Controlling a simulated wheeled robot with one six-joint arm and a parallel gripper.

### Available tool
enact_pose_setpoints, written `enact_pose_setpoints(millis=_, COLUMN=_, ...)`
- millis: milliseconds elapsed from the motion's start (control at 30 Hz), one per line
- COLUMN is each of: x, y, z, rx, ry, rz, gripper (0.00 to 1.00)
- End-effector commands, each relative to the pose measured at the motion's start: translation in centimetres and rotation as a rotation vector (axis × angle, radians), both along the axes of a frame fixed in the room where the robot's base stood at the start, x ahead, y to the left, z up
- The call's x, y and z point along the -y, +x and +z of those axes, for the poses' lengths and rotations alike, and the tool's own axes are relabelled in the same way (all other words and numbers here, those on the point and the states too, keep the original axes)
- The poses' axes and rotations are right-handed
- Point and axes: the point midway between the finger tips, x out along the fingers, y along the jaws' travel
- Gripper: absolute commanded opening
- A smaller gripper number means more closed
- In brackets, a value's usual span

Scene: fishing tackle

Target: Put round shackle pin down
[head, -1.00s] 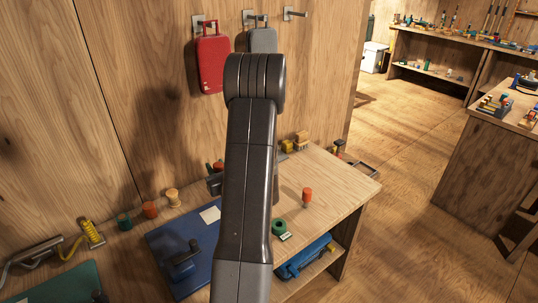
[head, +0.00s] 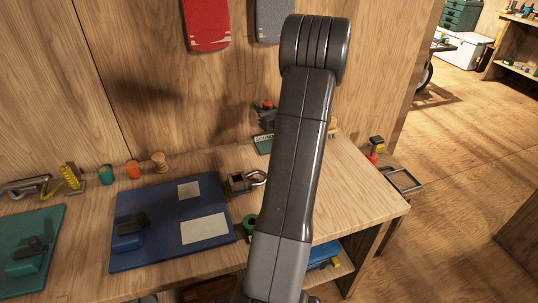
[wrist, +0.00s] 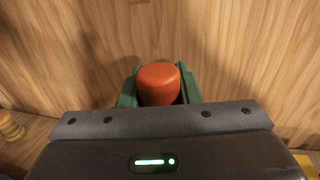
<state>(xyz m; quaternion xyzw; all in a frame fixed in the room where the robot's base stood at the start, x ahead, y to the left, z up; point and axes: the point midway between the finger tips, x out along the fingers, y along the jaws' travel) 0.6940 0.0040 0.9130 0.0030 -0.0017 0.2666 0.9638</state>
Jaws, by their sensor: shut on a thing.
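The round shackle pin (wrist: 159,84) shows in the wrist view as a rounded orange-red piece. My gripper (wrist: 160,98) is shut on it, with a green finger at each side. The pin's lower part is hidden by the gripper body. Plain wood wall shows behind it. In the head view my arm covers the middle of the workbench (head: 350,205), and I cannot make out the pin for certain there.
A blue mat (head: 150,214) with pale cards lies left of my arm. A grey shackle (head: 256,178) and a green roll (head: 249,224) lie near the arm. A wooden spool (head: 158,161) stands by the wall.

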Motion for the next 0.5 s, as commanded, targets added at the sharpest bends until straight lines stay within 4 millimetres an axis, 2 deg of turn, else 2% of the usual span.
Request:
enact_pose_setpoints(millis=133, x=0.1, y=0.7, z=-1.2, rx=-0.004, ry=-0.006, rz=0.010, gripper=0.00)
enact_pose_setpoints(millis=367, x=0.1, y=0.7, z=-5.2, rx=-0.006, ry=-0.004, rz=0.010, gripper=0.00)
enact_pose_setpoints(millis=500, x=0.1, y=0.7, z=-6.2, rx=-0.003, ry=-0.005, rz=0.010, gripper=0.00)
